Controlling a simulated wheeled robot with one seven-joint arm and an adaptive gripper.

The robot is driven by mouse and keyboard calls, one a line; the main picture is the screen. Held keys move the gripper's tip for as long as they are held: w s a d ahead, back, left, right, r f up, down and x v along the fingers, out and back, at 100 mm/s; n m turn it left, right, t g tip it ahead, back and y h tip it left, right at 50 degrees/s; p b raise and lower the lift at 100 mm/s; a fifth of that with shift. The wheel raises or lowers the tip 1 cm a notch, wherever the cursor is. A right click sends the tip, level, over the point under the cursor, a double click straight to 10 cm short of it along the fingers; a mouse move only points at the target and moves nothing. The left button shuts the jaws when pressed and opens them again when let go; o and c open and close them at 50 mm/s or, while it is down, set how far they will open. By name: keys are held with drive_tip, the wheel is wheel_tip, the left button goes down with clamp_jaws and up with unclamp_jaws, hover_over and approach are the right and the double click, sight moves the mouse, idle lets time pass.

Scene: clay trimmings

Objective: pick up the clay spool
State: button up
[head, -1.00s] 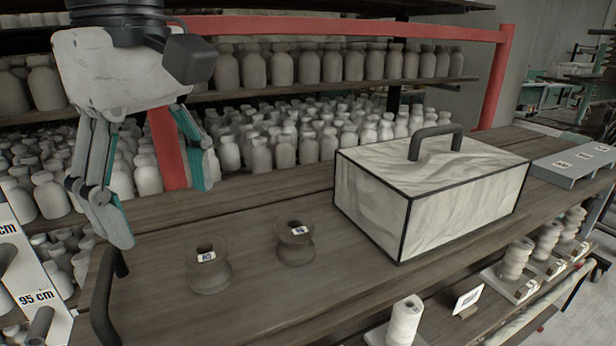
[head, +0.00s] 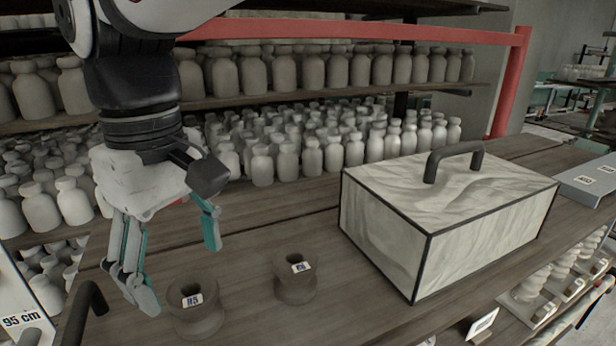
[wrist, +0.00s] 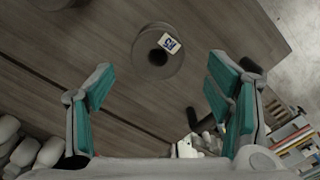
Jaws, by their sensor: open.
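Two grey clay spools with white number labels stand upright on the wooden bench top: the left spool (head: 197,318) and, a little farther right, the right spool (head: 296,284). My gripper (head: 182,278) is open and empty, fingers pointing down, above and just behind the left spool in the head view. In the wrist view my open gripper (wrist: 160,78) has one spool (wrist: 152,66) ahead, centred beyond the fingertips and apart from them. It appears to be the left one. A dark shape at the wrist view's top left edge is too cut off to identify.
A pale marbled box (head: 452,215) with a black handle stands right of the spools. A dark bench handle (head: 80,312) rises at the left edge. Shelves of grey bottles (head: 300,140) line the back. Bench surface is clear around the spools.

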sight(190, 288)
drive_tip(key=shift+d+f+p, duration=0.15)
drive_tip(key=shift+f+p, duration=0.5)
drive_tip(key=shift+f, duration=2.15)
drive_tip(key=c, duration=1.4)
